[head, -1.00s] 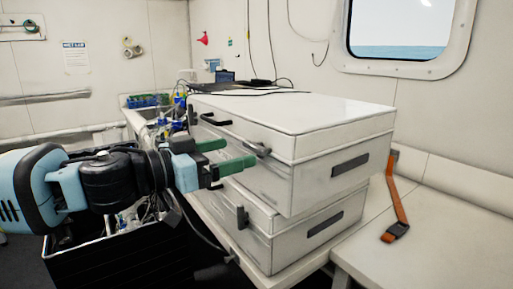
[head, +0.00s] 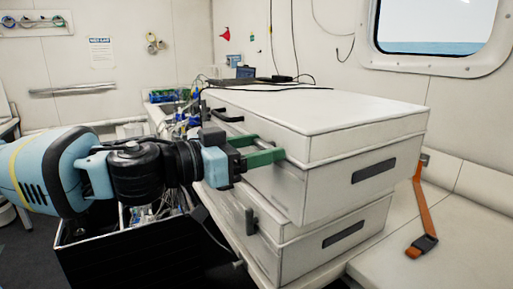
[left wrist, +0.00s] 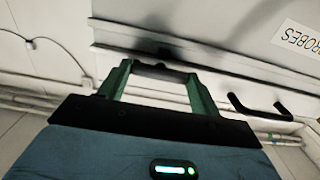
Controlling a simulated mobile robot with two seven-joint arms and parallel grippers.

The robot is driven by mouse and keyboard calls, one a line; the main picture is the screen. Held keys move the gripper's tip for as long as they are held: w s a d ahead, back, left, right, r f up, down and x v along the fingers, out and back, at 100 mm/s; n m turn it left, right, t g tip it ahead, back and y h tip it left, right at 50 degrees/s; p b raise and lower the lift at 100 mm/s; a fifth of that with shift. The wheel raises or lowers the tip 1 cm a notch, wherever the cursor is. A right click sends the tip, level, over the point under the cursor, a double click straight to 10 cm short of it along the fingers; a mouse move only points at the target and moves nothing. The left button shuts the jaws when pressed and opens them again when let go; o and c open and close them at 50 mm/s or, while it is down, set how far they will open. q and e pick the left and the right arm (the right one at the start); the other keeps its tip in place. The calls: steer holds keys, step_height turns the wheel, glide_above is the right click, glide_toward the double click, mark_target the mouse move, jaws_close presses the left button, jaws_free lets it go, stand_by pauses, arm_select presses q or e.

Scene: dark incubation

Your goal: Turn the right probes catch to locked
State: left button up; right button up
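The probes case (head: 340,170) is the upper of two stacked white cases, and its "PROBES" label (left wrist: 298,42) shows upside down in the left wrist view. Its right catch (left wrist: 160,73) is a grey bar on the front, lying crosswise between my fingertips in the left wrist view. My left gripper (head: 262,150) reaches the front of this case. Its green fingers (left wrist: 160,70) are spread, one at each end of the catch; whether they touch it I cannot tell. In the head view the fingers mostly hide the catch. My right gripper is not in view.
A black handle (head: 228,116) stands out on the case front left of my fingers. A second white case (head: 320,245) lies underneath. A black open bin (head: 140,250) with cables is below my arm. An orange strap (head: 422,210) lies on the bench at right.

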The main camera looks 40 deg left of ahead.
arm_select(q)
steer(key=shift+c, duration=1)
steer(key=shift+m, duration=0.3)
steer(key=m, duration=0.3)
steer(key=shift+m, duration=0.3)
steer(key=m, duration=0.4)
steer(key=shift+m, duration=0.3)
steer(key=m, duration=0.4)
steer(key=shift+m, duration=2.6)
